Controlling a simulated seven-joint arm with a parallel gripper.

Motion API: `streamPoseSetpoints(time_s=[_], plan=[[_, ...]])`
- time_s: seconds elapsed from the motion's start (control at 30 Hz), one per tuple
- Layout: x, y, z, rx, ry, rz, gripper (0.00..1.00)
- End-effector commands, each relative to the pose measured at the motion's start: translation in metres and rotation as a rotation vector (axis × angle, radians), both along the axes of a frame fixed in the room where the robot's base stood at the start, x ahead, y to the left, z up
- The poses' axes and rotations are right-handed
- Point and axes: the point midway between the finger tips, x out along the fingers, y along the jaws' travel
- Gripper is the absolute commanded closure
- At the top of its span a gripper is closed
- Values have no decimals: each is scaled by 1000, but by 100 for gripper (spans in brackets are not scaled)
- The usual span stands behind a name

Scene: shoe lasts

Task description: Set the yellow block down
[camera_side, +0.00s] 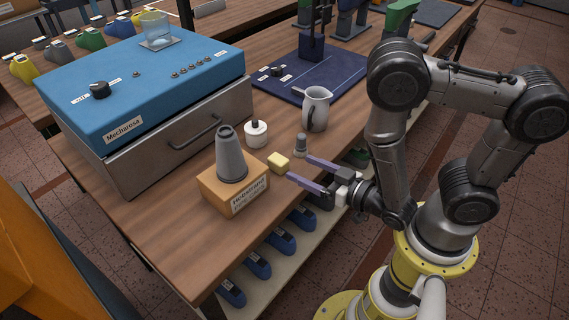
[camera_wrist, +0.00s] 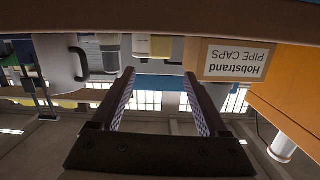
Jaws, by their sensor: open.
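The small yellow block (camera_side: 279,162) appears to rest on the wooden bench near its front edge, just right of the box with the grey cone. My gripper (camera_side: 299,168) is open and empty, level with the bench edge. Its two purple fingers point at the block, whose body sits just beyond the fingertips and not between them. In the upside-down wrist view the spread fingers (camera_wrist: 157,76) frame a gap, and a pale yellow block (camera_wrist: 160,46) shows ahead of it.
A cardboard box labelled Hobstrand (camera_side: 235,190) carries a grey cone (camera_side: 231,155). A blue-topped machine (camera_side: 150,85) fills the left. Blue shoe lasts sit on the shelf below.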

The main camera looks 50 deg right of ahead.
Motion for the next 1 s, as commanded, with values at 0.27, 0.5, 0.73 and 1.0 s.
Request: streamPoseSetpoints(time_s=[0.27,0.5,0.73,1.0], plan=[[2,0,1,0,8,-3,22],[16,0,4,-24,156,-6,22],[21,0,2,-48,247,10,22],[45,0,-9,-48,249,10,22]])
